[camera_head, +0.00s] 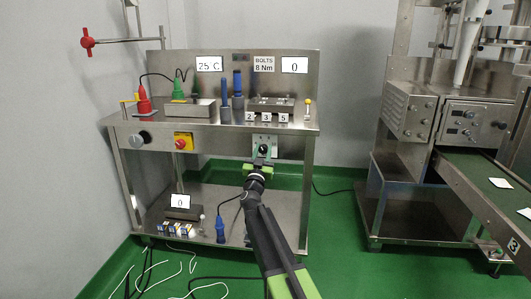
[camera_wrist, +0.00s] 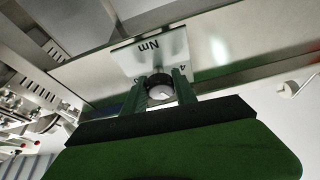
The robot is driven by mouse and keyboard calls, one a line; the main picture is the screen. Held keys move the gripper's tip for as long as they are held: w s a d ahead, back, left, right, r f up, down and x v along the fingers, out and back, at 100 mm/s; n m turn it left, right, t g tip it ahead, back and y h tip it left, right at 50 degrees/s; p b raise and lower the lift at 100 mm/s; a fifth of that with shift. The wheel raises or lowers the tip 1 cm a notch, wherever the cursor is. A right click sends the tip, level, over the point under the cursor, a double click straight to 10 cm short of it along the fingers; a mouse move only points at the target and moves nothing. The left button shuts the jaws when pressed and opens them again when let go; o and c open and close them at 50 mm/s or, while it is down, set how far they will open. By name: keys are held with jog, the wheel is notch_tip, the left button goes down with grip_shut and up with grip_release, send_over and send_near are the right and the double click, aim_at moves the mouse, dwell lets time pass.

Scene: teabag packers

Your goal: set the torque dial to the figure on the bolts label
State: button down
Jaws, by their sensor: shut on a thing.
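The bolts label (camera_head: 263,64) on the bench's back panel reads "BOLTS 8 Nm". The torque dial (camera_head: 263,149) is a dark knob on a pale plate (camera_head: 272,140) at the bench's front edge. My gripper (camera_head: 261,160) reaches up to it from below. In the wrist view, the round dial (camera_wrist: 160,91) sits between the two fingers of my gripper (camera_wrist: 160,84), which are shut on its sides. The plate (camera_wrist: 152,52) shows "Nm" and a "4", upside down; other figures are mostly hidden by the fingers. I cannot tell which figure the dial points to.
A red stop button (camera_head: 181,144) on a yellow box and a grey knob (camera_head: 137,140) are left on the same bench edge. The lower shelf (camera_head: 262,222) is below. A conveyor (camera_head: 480,180) stands right, with green floor between.

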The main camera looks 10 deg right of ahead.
jog(key=m+g+h, duration=0.1)
jog(key=m, duration=0.3)
jog(key=m+g+h+p, duration=0.1)
jog(key=m+h, duration=0.1)
jog(key=m, duration=0.2)
jog(key=shift+r+h+p, duration=0.2)
jog(key=shift+h+p, duration=0.1)
jog(key=m+g+h+p, duration=0.1)
jog(key=m+g, duration=0.1)
jog(key=m, duration=0.2)
jog(key=shift+s+p, duration=0.1)
jog(key=shift+p, duration=0.2)
jog(key=shift+d+f+m+g, duration=0.1)
jog(key=shift+m+g, duration=0.2)
jog(key=shift+m, duration=0.4)
jog(key=c, duration=1)
grip_release()
